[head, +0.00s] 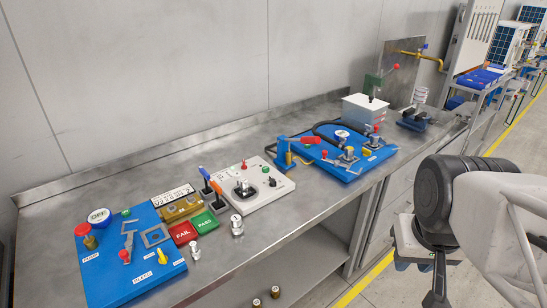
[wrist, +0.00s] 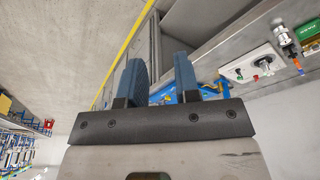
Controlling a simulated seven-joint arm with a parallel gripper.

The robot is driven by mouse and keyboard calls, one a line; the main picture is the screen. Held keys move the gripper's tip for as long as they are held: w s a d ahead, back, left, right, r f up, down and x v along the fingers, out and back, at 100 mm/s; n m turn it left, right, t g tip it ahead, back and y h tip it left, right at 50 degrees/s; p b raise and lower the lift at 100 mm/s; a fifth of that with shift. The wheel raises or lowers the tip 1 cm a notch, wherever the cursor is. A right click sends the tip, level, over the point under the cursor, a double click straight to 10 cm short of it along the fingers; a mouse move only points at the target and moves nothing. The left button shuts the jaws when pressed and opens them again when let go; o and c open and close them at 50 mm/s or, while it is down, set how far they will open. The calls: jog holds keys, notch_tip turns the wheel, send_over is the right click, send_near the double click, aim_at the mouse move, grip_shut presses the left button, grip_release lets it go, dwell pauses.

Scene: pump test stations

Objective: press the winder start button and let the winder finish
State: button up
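A white panel (head: 262,197) lies on the steel bench, with a round dark fixture (head: 243,188), a small red button (head: 243,165), a green button (head: 265,169) and a dark knob (head: 272,182). I cannot read a winder label, so I cannot tell for sure which button starts it. The panel also shows at the right of the wrist view (wrist: 235,72). My gripper (wrist: 160,65) has two blue fingers standing apart with nothing between them. It is away from the panel, off the bench's front side at the right of the head view.
A blue pump board (head: 100,270) lies at the bench's left end, with red FAIL (head: 183,232) and green PASS (head: 205,222) pads beside it. A second blue board (head: 325,165) with a red-tipped lever is right of the panel. Metal fittings (head: 237,226) stand near the front edge.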

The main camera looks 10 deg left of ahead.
grip_shut()
dwell(1.5)
